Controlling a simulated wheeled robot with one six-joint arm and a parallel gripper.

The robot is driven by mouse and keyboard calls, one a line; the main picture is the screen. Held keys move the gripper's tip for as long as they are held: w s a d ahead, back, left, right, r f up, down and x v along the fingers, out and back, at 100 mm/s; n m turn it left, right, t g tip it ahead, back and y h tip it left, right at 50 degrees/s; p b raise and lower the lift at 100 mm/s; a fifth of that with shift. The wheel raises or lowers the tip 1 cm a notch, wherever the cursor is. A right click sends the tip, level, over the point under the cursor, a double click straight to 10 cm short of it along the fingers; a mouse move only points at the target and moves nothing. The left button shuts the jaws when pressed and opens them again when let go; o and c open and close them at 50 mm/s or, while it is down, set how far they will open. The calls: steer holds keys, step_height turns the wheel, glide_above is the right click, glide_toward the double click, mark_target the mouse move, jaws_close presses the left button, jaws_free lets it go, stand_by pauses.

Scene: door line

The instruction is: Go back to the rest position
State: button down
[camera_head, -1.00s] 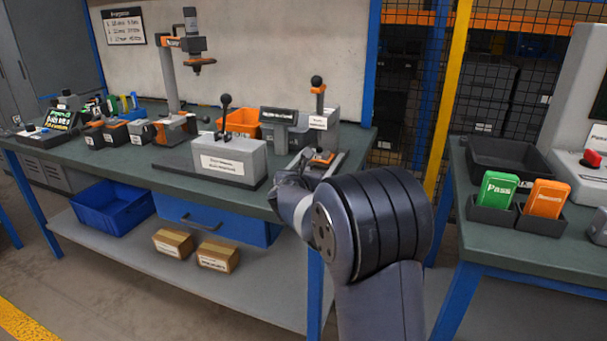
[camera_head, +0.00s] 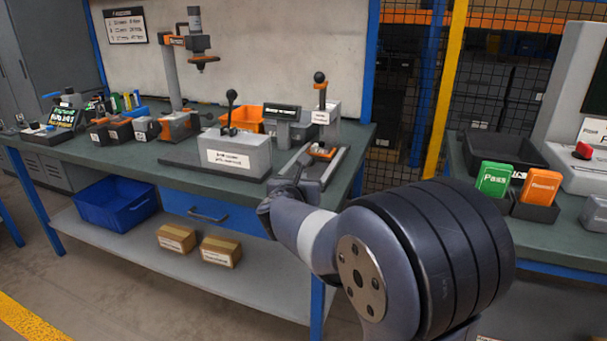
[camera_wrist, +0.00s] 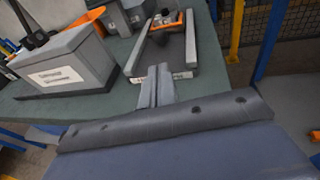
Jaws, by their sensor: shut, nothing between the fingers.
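My gripper (camera_wrist: 157,85) shows in the wrist view with its two fingers together and nothing between them. In that view the fingertips appear just in front of a grey fixture with rails (camera_wrist: 190,45) that holds an orange and black part (camera_wrist: 167,20). In the head view my arm reaches in from the lower right. Its wrist end is near the front right edge of the left workbench (camera_head: 110,160), and the fingers are mostly hidden there. Whether the fingertips touch the fixture cannot be told.
A grey lever box (camera_head: 236,155) stands left of the fixture. A lever post (camera_head: 320,105) stands behind it. A blue bin (camera_head: 115,205) and two cartons (camera_head: 220,250) sit on the lower shelf. At right, a second bench has green (camera_head: 494,180) and orange (camera_head: 541,186) card holders.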

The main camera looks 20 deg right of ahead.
steer(key=shift+v, duration=0.8)
steer(key=shift+w, duration=0.1)
